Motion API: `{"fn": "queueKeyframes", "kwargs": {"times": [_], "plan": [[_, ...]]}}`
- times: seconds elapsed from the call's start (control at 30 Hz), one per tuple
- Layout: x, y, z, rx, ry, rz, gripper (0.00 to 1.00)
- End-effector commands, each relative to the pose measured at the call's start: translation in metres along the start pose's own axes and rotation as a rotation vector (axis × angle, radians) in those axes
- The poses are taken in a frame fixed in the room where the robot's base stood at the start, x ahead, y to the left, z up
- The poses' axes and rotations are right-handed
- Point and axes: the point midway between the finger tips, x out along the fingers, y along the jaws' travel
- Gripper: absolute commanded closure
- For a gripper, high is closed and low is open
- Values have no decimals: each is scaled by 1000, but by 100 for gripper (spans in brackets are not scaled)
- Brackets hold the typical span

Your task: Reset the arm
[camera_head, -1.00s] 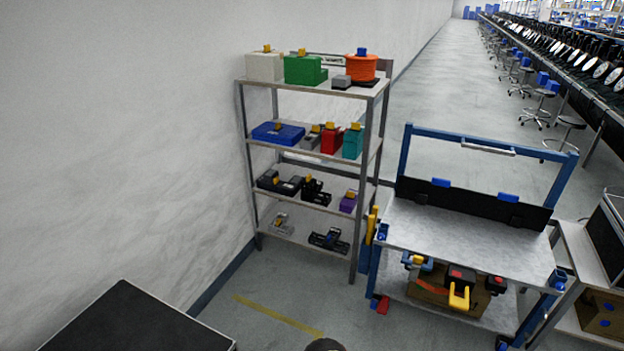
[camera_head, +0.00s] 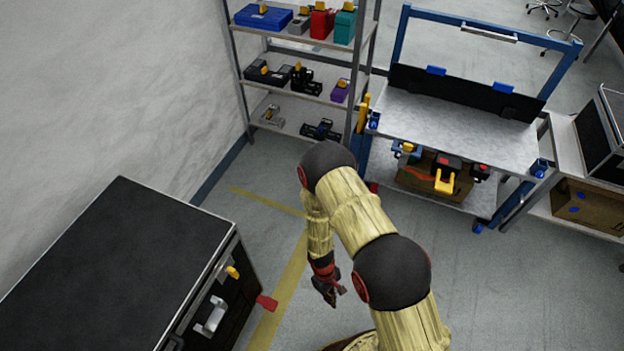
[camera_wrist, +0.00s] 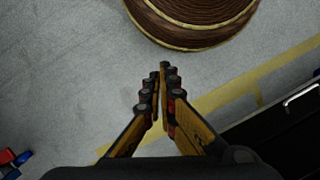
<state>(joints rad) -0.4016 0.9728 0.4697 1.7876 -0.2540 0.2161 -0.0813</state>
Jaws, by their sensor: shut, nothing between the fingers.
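My gripper (camera_head: 335,296) hangs at the end of my bent arm, low over the bare floor, between the black case and the blue-framed cart. In the wrist view its two fingers (camera_wrist: 164,72) meet at the tips, with nothing between them.
A black case (camera_head: 110,260) with latches stands at the lower left. A metal shelf (camera_head: 300,90) with boxes and tools stands behind. A blue-framed cart (camera_head: 440,130) stands at the right, carrying tools on its lower shelf. Yellow tape (camera_head: 278,290) marks the floor, which is clear around my gripper.

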Motion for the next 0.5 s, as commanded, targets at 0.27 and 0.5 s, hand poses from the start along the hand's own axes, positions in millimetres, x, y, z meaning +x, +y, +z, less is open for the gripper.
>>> {"fn": "queueKeyframes", "kwargs": {"times": [0.27, 0.5], "plan": [[-144, 27, 27, 164, -19, 3, 100], [-250, 36, 67, 291, 3, -9, 100]]}}
